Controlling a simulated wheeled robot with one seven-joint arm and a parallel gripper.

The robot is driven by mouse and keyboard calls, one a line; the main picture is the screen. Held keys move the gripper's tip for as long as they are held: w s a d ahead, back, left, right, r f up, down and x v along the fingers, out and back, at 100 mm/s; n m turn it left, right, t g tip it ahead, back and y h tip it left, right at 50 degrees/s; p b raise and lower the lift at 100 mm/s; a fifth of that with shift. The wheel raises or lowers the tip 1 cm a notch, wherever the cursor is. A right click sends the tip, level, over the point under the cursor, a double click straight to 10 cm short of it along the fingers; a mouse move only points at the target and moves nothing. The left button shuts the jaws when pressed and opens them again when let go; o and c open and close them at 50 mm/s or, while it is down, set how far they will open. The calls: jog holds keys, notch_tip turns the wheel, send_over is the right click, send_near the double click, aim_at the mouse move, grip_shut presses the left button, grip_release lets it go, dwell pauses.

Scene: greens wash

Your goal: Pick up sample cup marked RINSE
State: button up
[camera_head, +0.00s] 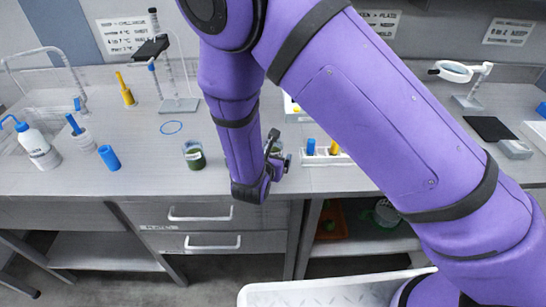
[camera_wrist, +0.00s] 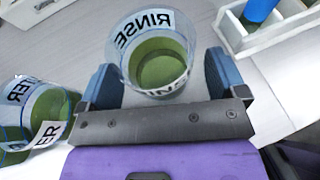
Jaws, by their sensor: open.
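The clear sample cup marked RINSE (camera_wrist: 158,25) stands on the grey bench with green liquid in it. In the wrist view it is between the two blue-grey fingers of my gripper (camera_wrist: 163,78). The fingers are open, with one on each side of the cup. I see a gap at the right finger; contact at the left finger is hard to tell. In the head view my gripper (camera_head: 278,160) is low over the bench near its front edge and hides most of this cup.
A second cup of green liquid (camera_head: 194,155), its label partly reading "ER", stands to the left; it shows in the wrist view (camera_wrist: 48,105). A white rack (camera_head: 318,160) with blue and yellow items is close on the right. A blue cylinder (camera_head: 109,157) stands farther left.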

jog(key=shift+w+f, duration=0.1)
jog(key=shift+w, duration=0.15)
jog(key=c, duration=1)
jog(key=shift+c, duration=0.2)
jog(key=shift+r, duration=0.2)
